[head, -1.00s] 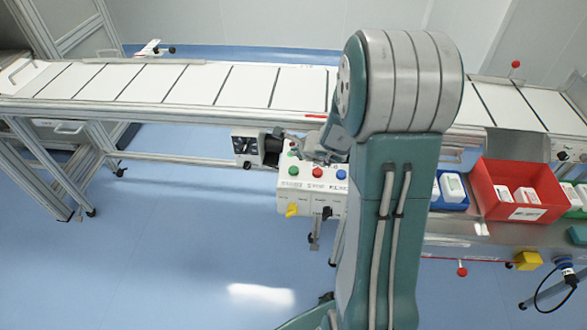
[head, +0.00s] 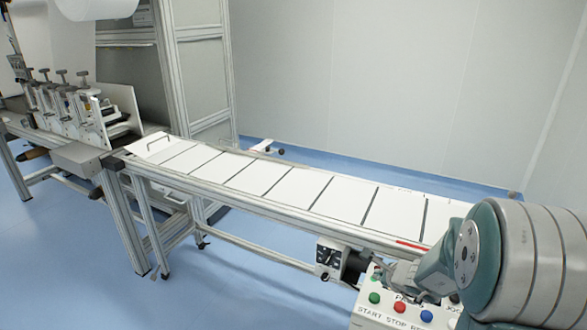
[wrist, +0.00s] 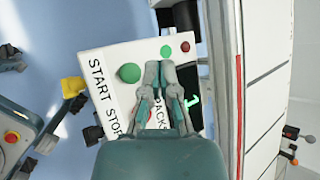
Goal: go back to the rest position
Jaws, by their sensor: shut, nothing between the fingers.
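My gripper (wrist: 160,75) is in the middle of the wrist view with its two fingers together and nothing between them. It is over the white control box (wrist: 112,58), which carries a green button (wrist: 129,73) and the words START and STOP. I cannot tell whether the fingertips touch the box. In the head view the control box (head: 378,318) is at the bottom right, with green, red and blue buttons. My arm covers the box's right part, and my gripper's fingertips cannot be made out there.
The conveyor (head: 270,190) with white panels runs from the left to the lower right. A machine with rollers (head: 80,105) stands at the far left. A black-faced unit (head: 330,258) hangs under the conveyor. Blue floor (head: 220,285) is open in front.

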